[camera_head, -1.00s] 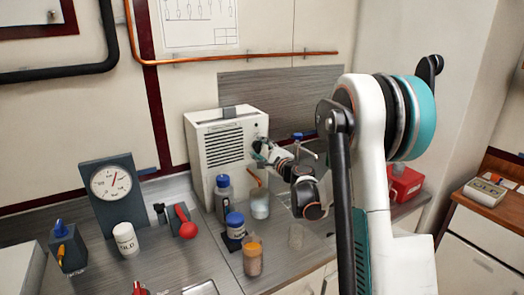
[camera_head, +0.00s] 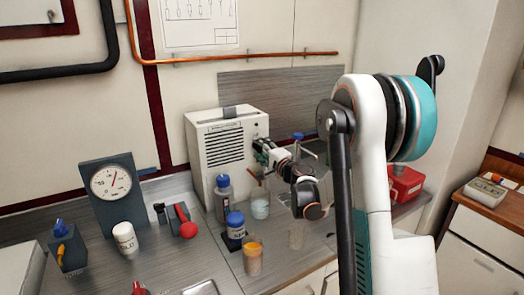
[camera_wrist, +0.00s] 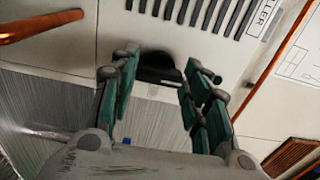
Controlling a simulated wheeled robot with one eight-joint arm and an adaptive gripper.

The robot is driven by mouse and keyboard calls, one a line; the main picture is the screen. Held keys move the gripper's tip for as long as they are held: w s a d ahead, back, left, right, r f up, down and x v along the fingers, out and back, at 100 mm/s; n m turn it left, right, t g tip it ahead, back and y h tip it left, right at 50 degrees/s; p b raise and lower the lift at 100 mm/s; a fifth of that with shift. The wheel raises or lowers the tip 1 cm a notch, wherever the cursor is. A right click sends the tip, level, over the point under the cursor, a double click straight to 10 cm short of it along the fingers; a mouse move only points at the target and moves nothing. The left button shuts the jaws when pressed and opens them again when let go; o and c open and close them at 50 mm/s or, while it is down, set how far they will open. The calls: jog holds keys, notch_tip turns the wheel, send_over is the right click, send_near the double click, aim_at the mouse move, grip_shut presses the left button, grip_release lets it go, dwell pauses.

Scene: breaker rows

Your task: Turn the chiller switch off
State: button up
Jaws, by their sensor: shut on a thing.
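The chiller (camera_head: 226,145) is a white box with a dark slotted vent, standing at the back of the counter. In the wrist view its white front (camera_wrist: 215,40) shows vent slots and a label ending in "LLER". A black switch knob (camera_wrist: 160,60) sticks out of this front. My gripper (camera_wrist: 160,78) has its green-padded fingers on both sides of the knob and is shut on it. In the head view my gripper (camera_head: 262,150) is at the right part of the chiller's front. It hides the knob there, and I cannot read the switch's position.
A blue-capped bottle (camera_head: 223,197), a beaker (camera_head: 260,205), a blue-lidded jar (camera_head: 236,225) and an orange-filled jar (camera_head: 253,259) stand in front of the chiller. A gauge (camera_head: 112,186) and a red-handled item (camera_head: 183,222) are at left. A red box (camera_head: 404,184) is at right.

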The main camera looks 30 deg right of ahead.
jog(key=o, duration=1.1)
jog(key=shift+c, duration=0.2)
jog(key=s, duration=1.2)
jog(key=shift+d, duration=0.2)
